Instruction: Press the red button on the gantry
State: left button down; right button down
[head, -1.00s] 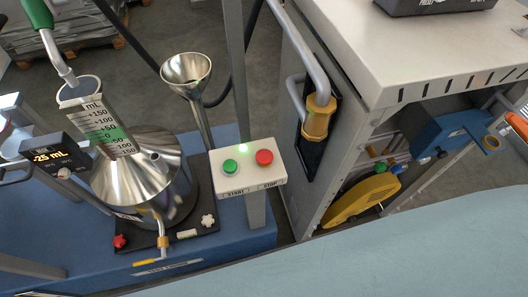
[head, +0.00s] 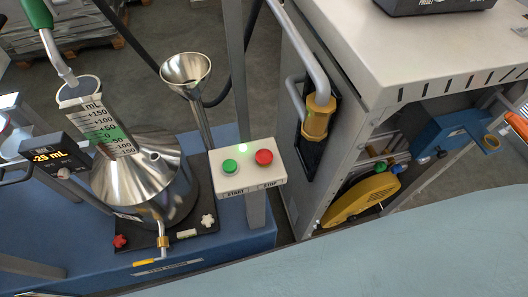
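The red button (head: 264,157) sits on the right side of a pale control box (head: 247,180), above a label reading STOP. A green button (head: 229,166) sits to its left above START. The box is fixed to an upright grey post (head: 237,70) of the gantry. Neither of my grippers shows in the head view, and nothing covers the red button.
A grey cabinet (head: 400,50) with a brass-fitted pipe (head: 318,117) stands right. A pale blue surface (head: 380,250) fills the lower right.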

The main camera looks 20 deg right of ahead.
aim_at(263, 157)
jog(key=k, duration=0.5)
jog(key=u, duration=1.7)
jog(key=i, duration=0.8)
jog(key=z, duration=2.45)
